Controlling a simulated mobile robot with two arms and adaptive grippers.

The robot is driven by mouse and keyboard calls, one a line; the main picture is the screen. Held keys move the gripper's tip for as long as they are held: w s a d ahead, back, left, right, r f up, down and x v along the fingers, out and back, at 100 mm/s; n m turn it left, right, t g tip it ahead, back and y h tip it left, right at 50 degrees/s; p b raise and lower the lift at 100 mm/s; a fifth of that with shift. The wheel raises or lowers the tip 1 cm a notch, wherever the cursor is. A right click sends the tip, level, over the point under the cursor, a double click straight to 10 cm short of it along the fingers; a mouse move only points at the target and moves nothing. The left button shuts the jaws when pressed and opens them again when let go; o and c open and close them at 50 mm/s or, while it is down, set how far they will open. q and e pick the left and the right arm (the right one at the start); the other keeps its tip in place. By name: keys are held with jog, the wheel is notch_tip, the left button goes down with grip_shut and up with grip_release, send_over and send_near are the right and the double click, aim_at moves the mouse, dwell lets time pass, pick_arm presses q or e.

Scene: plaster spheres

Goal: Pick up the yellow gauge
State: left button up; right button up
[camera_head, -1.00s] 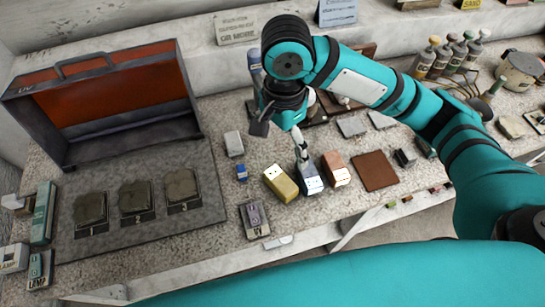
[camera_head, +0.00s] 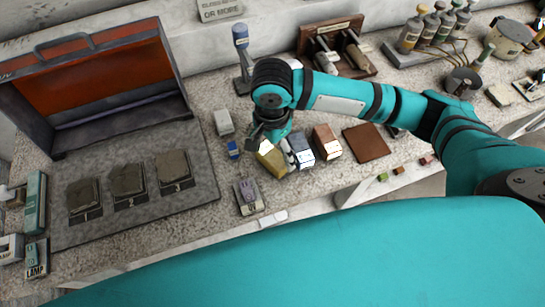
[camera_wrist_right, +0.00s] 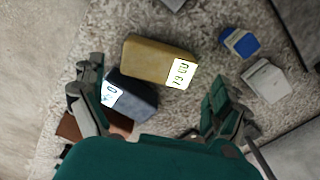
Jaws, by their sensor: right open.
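The yellow gauge (camera_head: 270,159) is a yellow block with a white display face, on the speckled worktop, partly hidden by my right gripper (camera_head: 271,146). In the right wrist view the yellow gauge (camera_wrist_right: 150,58) lies just beyond and between the open fingers of my right gripper (camera_wrist_right: 154,80); nothing is held. A dark blue-grey gauge (camera_head: 302,152) stands right beside the yellow one. It also shows in the wrist view (camera_wrist_right: 134,96), close to the left finger. My left gripper is not in view.
An orange-brown gauge (camera_head: 326,142) and a brown pad (camera_head: 366,142) lie to the right. A small blue block (camera_head: 233,149) and a white block (camera_head: 223,122) lie to the left. A UV device (camera_head: 248,196) is in front. An open red-lined case (camera_head: 100,85) stands at left.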

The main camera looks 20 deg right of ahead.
aim_at(273, 155)
notch_tip(273, 155, down, 4)
jog(key=shift+s+f, duration=0.1)
jog(key=shift+s, duration=0.05)
jog(key=c, duration=1.2)
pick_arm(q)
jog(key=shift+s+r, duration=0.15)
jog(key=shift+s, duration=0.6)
pick_arm(e)
jog(key=shift+r, duration=0.2)
jog(key=shift+r, duration=0.6)
notch_tip(273, 155, up, 2)
jog(key=shift+r, duration=0.15)
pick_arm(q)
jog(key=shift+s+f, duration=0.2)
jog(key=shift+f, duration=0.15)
pick_arm(e)
jog(key=shift+s+a+r, duration=0.2)
jog(key=shift+s+a, duration=1.3)
jog(key=shift+s, duration=0.7)
jog(key=shift+s+a+r, duration=0.25)
jog(key=shift+s+a, duration=1.2)
jog(key=shift+s, duration=0.75)
jog(key=shift+s+a+r, duration=0.2)
jog(key=shift+s+a, duration=1.3)
jog(key=shift+s, duration=0.7)
